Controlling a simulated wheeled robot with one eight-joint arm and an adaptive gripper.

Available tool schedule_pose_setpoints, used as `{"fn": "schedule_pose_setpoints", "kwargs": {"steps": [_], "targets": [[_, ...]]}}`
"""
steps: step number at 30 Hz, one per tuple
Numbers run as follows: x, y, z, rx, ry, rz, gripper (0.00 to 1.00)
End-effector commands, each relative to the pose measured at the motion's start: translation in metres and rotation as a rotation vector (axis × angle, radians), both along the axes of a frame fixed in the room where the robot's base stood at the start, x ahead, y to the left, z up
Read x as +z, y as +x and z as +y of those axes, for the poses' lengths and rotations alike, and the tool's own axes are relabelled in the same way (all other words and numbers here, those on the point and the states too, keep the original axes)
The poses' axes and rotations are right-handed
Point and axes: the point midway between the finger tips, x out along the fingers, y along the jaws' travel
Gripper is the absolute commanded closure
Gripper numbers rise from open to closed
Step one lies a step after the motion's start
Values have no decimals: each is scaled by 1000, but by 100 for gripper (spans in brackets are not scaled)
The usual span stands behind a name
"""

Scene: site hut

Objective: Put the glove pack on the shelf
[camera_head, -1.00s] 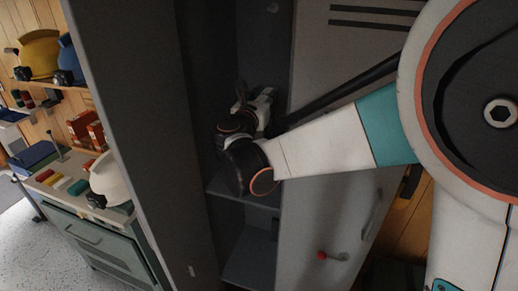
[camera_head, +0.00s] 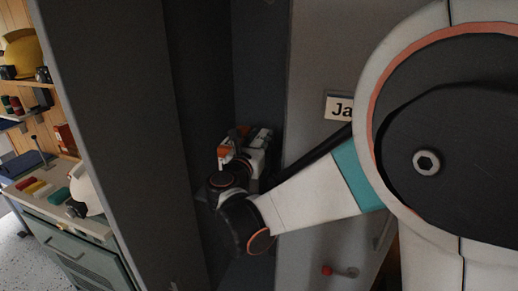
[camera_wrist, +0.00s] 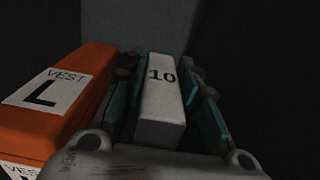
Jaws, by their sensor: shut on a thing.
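The glove pack (camera_wrist: 160,110), a pale grey block marked "10", is between the teal-lined fingers of my gripper (camera_wrist: 160,78) in the wrist view. My gripper is shut on it. In the head view my gripper (camera_head: 250,145) is inside the dark open locker (camera_head: 205,80). My wrist and arm hide most of the shelf, and I cannot tell whether the pack touches it. An orange vest pack (camera_wrist: 50,110) marked "VEST L" stands close to the left of the fingers in the wrist view; its orange side also shows in the head view (camera_head: 223,151).
Space right of the fingers looks dark and clear.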

Motion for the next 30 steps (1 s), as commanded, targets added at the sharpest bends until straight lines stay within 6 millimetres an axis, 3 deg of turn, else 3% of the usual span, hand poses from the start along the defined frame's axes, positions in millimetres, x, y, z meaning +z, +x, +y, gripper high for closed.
{"fn": "schedule_pose_setpoints", "kwargs": {"steps": [1, 5, 17, 18, 20, 30], "targets": [[-12, -2, 2, 1, 0, 0, 100], [-28, -6, 3, 2, 0, 0, 100], [-31, -7, 3, 1, 0, 0, 100], [-31, -7, 3, 1, 0, 0, 67], [-30, -7, 3, 1, 0, 0, 53], [-30, -7, 3, 1, 0, 0, 51]]}}
